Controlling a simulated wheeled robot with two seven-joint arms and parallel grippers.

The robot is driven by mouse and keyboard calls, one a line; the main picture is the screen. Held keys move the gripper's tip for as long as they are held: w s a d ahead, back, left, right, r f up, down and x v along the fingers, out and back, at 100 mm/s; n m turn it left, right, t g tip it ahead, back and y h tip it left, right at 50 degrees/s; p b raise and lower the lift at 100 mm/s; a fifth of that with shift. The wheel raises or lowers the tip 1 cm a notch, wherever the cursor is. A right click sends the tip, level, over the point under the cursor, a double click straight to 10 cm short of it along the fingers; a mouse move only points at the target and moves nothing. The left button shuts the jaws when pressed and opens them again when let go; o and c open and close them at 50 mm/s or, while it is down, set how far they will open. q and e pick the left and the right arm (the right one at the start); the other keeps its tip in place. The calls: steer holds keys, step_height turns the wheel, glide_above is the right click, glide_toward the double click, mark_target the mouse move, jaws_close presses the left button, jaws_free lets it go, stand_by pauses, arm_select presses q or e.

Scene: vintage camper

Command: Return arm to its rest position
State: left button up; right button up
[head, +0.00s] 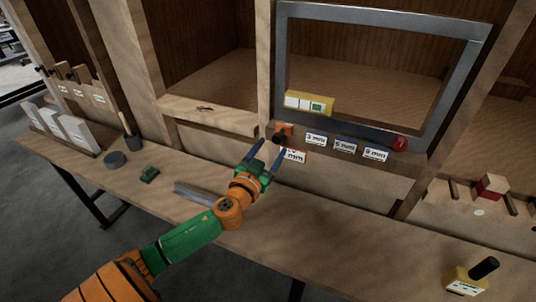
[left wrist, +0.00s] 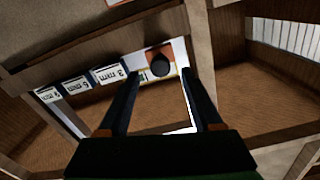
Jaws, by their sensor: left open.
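My left arm comes in from the lower left of the head view, in orange and green. Its gripper (head: 268,152) is open, with two dark fingers apart and nothing seen between them. It points up at the front of the wooden frame below the metal-framed opening. Just beyond the fingertips is an orange piece with a black round knob (head: 279,138). In the left wrist view the open fingers (left wrist: 162,88) stand either side of this orange piece (left wrist: 153,49); whether they touch it I cannot tell. My right gripper is not in view.
A grey metal frame (head: 378,19) surrounds an opening, with labels such as 3 mm (head: 316,139) and a red knob (head: 400,144) below. A wooden bench (head: 325,232) holds a green block (head: 149,174), a dark disc (head: 115,159), a grey bar (head: 196,194) and a yellow joystick box (head: 465,281).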

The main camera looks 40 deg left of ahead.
arm_select(q)
steer(key=v, duration=0.2)
steer(key=shift+s+d, duration=0.1)
steer(key=shift+s, duration=0.3)
steer(key=s+d+f+g+h, duration=0.1)
steer(key=s+d+f+g, duration=0.35)
steer(key=s+f, duration=0.3)
steer(key=s+d+f+g, duration=0.3)
steer(key=s+f+g, duration=0.35)
steer(key=f, duration=0.25)
steer(key=s+d+f+m+g+h, duration=0.2)
steer(key=s+d+f+g+h, duration=0.15)
steer(key=s+d, duration=0.5)
step_height(320, 180, down, 15)
steer(key=s+a, duration=0.1)
steer(key=s, duration=0.1)
steer(key=s+a+f+g, duration=0.2)
steer(key=s+f, duration=0.9)
steer(key=s, duration=0.1)
steer(key=shift+s+a+m, duration=0.3)
steer(key=shift+s, duration=0.05)
